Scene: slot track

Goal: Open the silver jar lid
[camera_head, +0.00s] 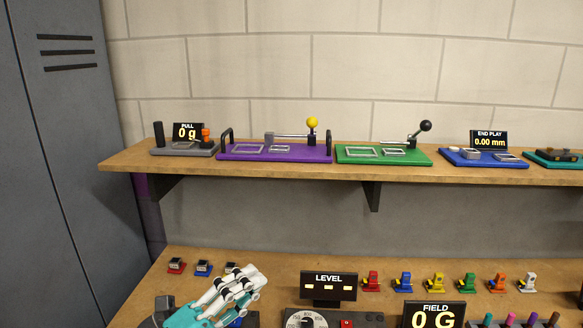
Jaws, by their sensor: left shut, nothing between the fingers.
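No silver jar or lid shows in the head view. My left gripper (251,277), with white fingers and a teal body, reaches in from the bottom left over the lower bench (210,254). Its fingers are shut with nothing between them. It covers part of a dark device behind it. My right gripper is out of view.
A wooden shelf (250,178) above the bench holds a purple board (268,157), a green board (345,157) and a blue board (518,162). A LEVEL display (328,285) and several small colored clamps stand on the bench. A grey locker (55,150) is left.

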